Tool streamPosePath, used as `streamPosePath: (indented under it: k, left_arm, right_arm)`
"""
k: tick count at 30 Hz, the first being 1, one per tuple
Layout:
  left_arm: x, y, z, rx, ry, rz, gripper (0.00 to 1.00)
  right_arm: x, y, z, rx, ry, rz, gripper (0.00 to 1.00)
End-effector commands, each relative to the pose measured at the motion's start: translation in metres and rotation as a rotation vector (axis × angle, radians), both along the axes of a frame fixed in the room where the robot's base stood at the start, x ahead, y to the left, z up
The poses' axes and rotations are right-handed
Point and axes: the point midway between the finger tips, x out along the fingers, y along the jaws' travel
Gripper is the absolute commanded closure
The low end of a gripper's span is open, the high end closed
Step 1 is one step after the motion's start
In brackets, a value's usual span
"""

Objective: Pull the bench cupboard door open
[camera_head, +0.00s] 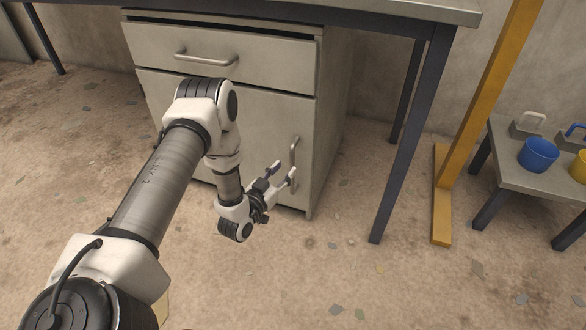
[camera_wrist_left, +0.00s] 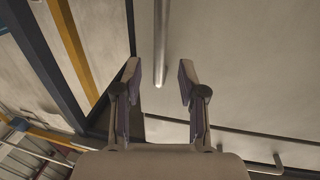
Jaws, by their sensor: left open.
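The bench cupboard (camera_head: 333,110) is a grey metal unit under the bench. Its lower door (camera_head: 262,125) looks shut. A vertical bar handle (camera_head: 295,155) is at the door's right side. My left gripper (camera_head: 284,171) is open and empty at the handle's lower part. In the left wrist view the door (camera_wrist_left: 245,60) fills the right side, and the end of the handle (camera_wrist_left: 161,40) shows between the spread fingertips (camera_wrist_left: 158,68), with a gap on each side. I cannot tell how deep the bar lies between the fingers. My right gripper is not in view.
A drawer (camera_head: 235,50) with a horizontal handle (camera_head: 206,60) is above the door. A dark bench leg (camera_head: 408,150) and a yellow post (camera_head: 485,100) stand to the right. A low table (camera_head: 530,180) bears a blue cup (camera_head: 538,154).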

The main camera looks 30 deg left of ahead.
Motion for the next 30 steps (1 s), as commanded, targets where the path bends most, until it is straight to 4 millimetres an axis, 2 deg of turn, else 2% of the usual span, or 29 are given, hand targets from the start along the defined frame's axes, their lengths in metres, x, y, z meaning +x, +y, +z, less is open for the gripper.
streamPosePath:
  k: [1, 7, 10, 16, 17, 18, 20, 30]
  left_arm:
    - [0.011, 0.000, -0.004, 0.002, -0.005, -0.001, 0.59]
    - [0.046, 0.001, -0.003, 0.002, -0.003, 0.000, 0.59]
    - [0.052, 0.002, -0.001, 0.001, -0.001, -0.001, 0.59]
    - [0.053, 0.002, 0.000, 0.001, 0.001, 0.000, 0.59]
    - [0.053, 0.002, 0.000, 0.001, 0.001, 0.000, 0.62]
    - [0.053, 0.002, 0.000, 0.001, 0.001, 0.000, 0.77]
    - [0.053, 0.002, 0.000, 0.001, 0.001, 0.000, 0.98]
    - [0.052, 0.001, 0.000, 0.001, 0.001, -0.007, 1.00]
  right_arm:
    - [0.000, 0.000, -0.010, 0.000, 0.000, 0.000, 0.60]
    - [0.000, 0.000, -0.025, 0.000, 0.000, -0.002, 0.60]
    - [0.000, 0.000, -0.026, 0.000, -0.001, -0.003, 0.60]
    - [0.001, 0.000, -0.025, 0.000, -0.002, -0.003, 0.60]
    - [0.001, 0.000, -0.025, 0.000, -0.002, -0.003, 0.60]
    - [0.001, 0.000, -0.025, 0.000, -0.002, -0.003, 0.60]
    - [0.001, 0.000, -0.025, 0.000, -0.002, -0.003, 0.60]
    - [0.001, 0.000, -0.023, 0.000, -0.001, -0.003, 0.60]
